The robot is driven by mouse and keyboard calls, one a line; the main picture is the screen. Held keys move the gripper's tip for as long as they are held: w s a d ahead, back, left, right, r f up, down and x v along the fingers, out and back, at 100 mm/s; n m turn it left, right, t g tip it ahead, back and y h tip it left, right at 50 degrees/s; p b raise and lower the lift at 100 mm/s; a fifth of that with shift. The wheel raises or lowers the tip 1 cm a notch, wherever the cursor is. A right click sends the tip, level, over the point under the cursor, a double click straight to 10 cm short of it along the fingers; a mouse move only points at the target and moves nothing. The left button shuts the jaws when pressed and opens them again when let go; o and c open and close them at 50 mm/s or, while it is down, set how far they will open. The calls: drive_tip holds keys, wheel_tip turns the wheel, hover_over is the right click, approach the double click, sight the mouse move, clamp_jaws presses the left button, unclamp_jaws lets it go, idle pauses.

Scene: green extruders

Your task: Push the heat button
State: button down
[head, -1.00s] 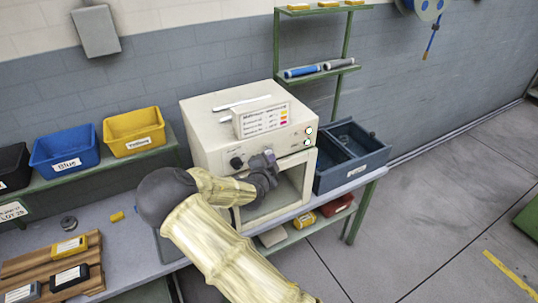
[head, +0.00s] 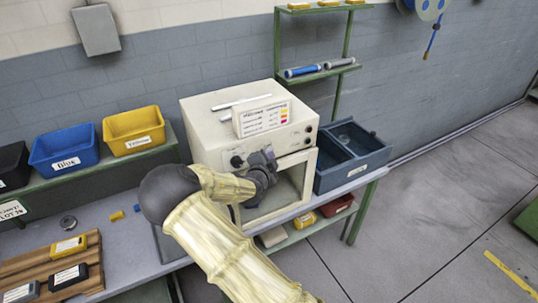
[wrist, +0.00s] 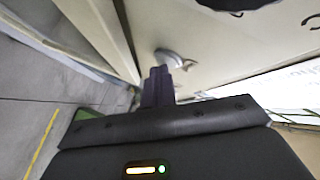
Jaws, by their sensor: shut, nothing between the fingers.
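The cream oven-like machine (head: 208,135) stands on the bench, with a dark knob (head: 237,161) on the left of its front panel. Two small dark round spots (head: 308,130) show at the panel's right end. My gripper (head: 269,154) is shut and empty in front of the middle of the panel and hides part of it. In the wrist view its closed fingers (wrist: 159,78) are right at a round silver button (wrist: 172,58); I cannot tell whether they touch. No label for the heat button is readable.
Below the panel is a framed window or opening (head: 286,187). A dark blue divided bin (head: 352,155) stands close on the right. Blue (head: 64,150) and yellow (head: 133,131) bins are on the left.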

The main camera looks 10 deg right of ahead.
drive_tip(key=shift+s+f+b, duration=0.1)
drive_tip(key=shift+s+b, duration=0.05)
drive_tip(key=shift+b, duration=0.15)
drive_tip(key=shift+s+d, duration=0.1)
drive_tip(key=shift+s, duration=0.1)
drive_tip(key=shift+s+d+b, duration=0.3)
drive_tip(key=shift+s+b, duration=0.05)
drive_tip(key=shift+s, duration=0.6)
drive_tip(key=shift+s+d+b, duration=0.3)
drive_tip(key=shift+s+b, duration=0.05)
drive_tip(key=shift+s, duration=0.6)
drive_tip(key=shift+s+d+b, duration=0.3)
drive_tip(key=shift+s+b, duration=0.05)
drive_tip(key=shift+s, duration=0.6)
